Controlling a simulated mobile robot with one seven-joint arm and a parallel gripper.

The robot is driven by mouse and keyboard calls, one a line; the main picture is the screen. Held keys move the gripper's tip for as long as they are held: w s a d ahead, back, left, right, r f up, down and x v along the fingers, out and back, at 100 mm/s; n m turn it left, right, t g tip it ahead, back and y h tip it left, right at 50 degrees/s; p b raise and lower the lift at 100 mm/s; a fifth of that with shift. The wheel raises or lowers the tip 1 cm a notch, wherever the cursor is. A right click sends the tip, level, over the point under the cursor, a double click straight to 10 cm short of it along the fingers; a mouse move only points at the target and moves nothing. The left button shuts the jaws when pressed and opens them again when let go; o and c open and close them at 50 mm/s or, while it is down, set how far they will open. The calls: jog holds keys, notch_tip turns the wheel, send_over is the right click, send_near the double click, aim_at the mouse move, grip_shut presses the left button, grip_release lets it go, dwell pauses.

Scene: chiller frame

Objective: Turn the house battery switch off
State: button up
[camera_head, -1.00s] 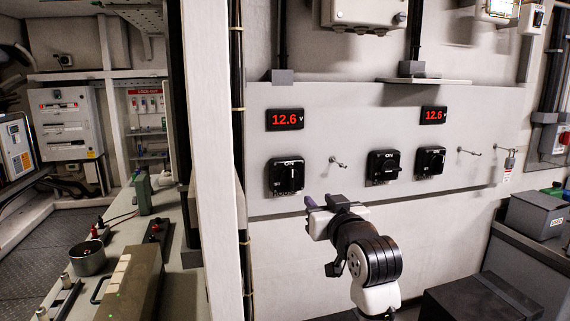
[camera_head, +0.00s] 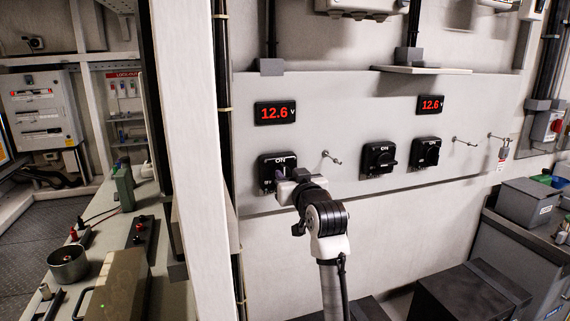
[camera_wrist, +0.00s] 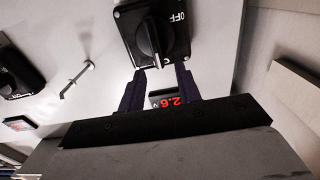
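Three black rotary switches are on the grey panel. The left switch (camera_head: 265,163) has ON marked at its top and sits under a red 12.6 V display (camera_head: 275,112); its name label is not legible. In the wrist view, upside down, its knob (camera_wrist: 150,40) stands roughly upright in the picture, with OFF printed to its right. My gripper (camera_head: 281,178) is at the lower part of this switch in the head view, partly hiding it. In the wrist view my gripper (camera_wrist: 161,70) is open and empty, its fingertips just short of the knob; contact is not visible.
A middle switch (camera_head: 379,158) and a right switch (camera_head: 426,152) share the panel, with another display (camera_head: 430,104) above. A hook (camera_head: 331,158) projects close to the left switch. A white post (camera_head: 190,150) stands left of the panel. Dark boxes (camera_head: 450,300) stand low at right.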

aim_at(285, 170)
jog(key=shift+p+x, duration=0.5)
jog(key=shift+x, duration=1.5)
grip_shut()
